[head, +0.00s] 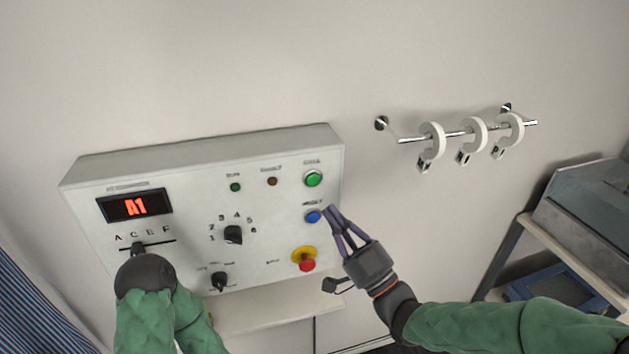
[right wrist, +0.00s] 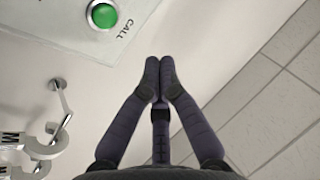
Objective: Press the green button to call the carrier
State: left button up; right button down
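The green button (head: 313,178) is at the upper right of the control panel (head: 275,225). It also shows at the top of the right wrist view (right wrist: 103,15), beside the word CALL. My right gripper (head: 330,211) is beside the panel's right edge, below and right of the green button in the head view, near the blue button (head: 313,216). Its fingertips meet in the right wrist view (right wrist: 160,75), with nothing between them, and appear apart from the green button. My left gripper (head: 145,275) is at the panel's lower left by the slider; its fingers are hidden.
A red knob on yellow (head: 306,261) sits below the blue button. A wall rail (head: 467,132) with three white hooks is to the right. A shelf with a grey bin (head: 590,215) stands far right. The wall between panel and rail is clear.

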aim_at(313, 179)
jog(key=w+a, duration=0.2)
jog(key=w, duration=0.6)
jog(key=shift+a, duration=0.35)
jog(key=shift+w, duration=0.15)
dwell(1.1)
jog(key=shift+w+a+b, duration=0.1)
jog(key=shift+w+b, duration=0.2)
jog(key=shift+b, duration=0.05)
